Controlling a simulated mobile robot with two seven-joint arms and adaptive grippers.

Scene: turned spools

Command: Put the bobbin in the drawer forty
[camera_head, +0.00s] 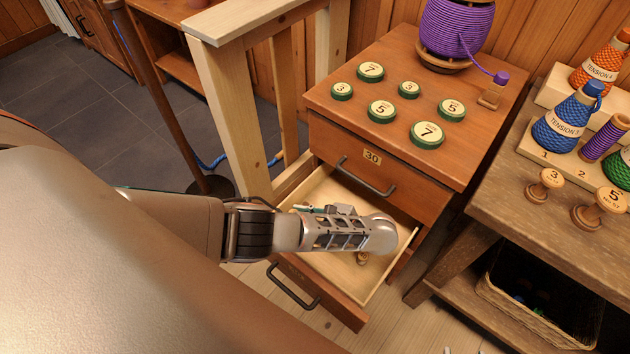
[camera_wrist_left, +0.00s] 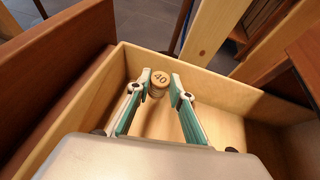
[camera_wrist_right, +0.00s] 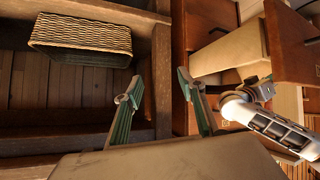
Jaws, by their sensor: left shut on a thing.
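The bobbin (camera_wrist_left: 159,79), a small wooden spool with 40 on its top, is between the fingertips of my left gripper (camera_wrist_left: 161,84). The gripper is shut on it, inside the outline of the open lower drawer (camera_wrist_left: 105,90). I cannot tell whether the bobbin touches the drawer floor. In the head view my left wrist hangs over this drawer (camera_head: 378,292) and hides the fingers; a bit of turned wood (camera_head: 361,258) shows below it. The drawer's number is not readable. My right gripper (camera_wrist_right: 160,88) is open and empty, outside the head view.
A closed drawer marked 30 (camera_head: 372,157) is just above the open one. Green-rimmed numbered discs (camera_head: 381,111) and a purple spool (camera_head: 456,28) stand on the cabinet top. A bench (camera_head: 478,190) with cones and bobbins is at right, a basket (camera_head: 535,300) beneath it. A wooden post frame (camera_head: 235,110) stands left.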

